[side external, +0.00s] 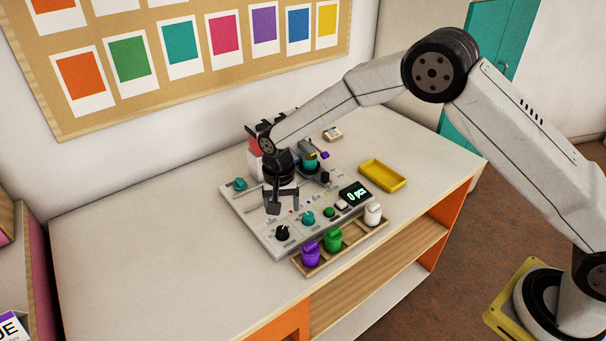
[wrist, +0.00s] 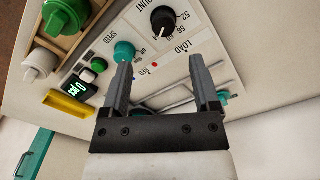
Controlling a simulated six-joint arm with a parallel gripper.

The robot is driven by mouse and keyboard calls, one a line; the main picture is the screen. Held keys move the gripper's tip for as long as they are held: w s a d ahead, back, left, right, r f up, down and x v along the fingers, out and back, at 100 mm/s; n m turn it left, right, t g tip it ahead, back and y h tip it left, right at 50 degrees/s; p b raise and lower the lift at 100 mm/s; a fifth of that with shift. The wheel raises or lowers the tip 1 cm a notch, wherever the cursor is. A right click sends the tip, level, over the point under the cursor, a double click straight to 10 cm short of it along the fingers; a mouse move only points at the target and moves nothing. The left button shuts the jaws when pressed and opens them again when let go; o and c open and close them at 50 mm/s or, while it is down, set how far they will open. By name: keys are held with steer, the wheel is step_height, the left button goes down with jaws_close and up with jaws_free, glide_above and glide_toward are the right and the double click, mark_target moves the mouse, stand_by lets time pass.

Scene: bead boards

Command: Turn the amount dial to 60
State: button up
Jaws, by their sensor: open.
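The amount dial is a black knob (wrist: 163,20) at the top of the wrist view, with printed marks such as 52, 56 and 60 beside it. In the side view the black dial (side external: 282,234) sits at the panel's near left corner. My gripper (side external: 280,209) is open and empty above the panel, behind the dial and apart from it. In the wrist view the two fingers of my gripper (wrist: 160,62) stand wide apart, below the dial in the picture.
A teal speed knob (side external: 308,217) sits close to the dial. A display (side external: 354,194) reads 0 pcs. A wooden rack (side external: 347,244) holds purple, green and white containers along the panel's front edge. A yellow tray (side external: 382,176) lies to the right. The table's left side is clear.

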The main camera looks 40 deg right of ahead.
mark_target(282, 229)
steer(key=shift+w+a+f, duration=0.15)
steer(key=shift+a+f, duration=0.05)
steer(key=shift+a, duration=0.05)
steer(key=shift+f, duration=0.1)
steer(key=shift+d+f, duration=0.1)
steer(key=shift+f, duration=3.75)
jaws_close()
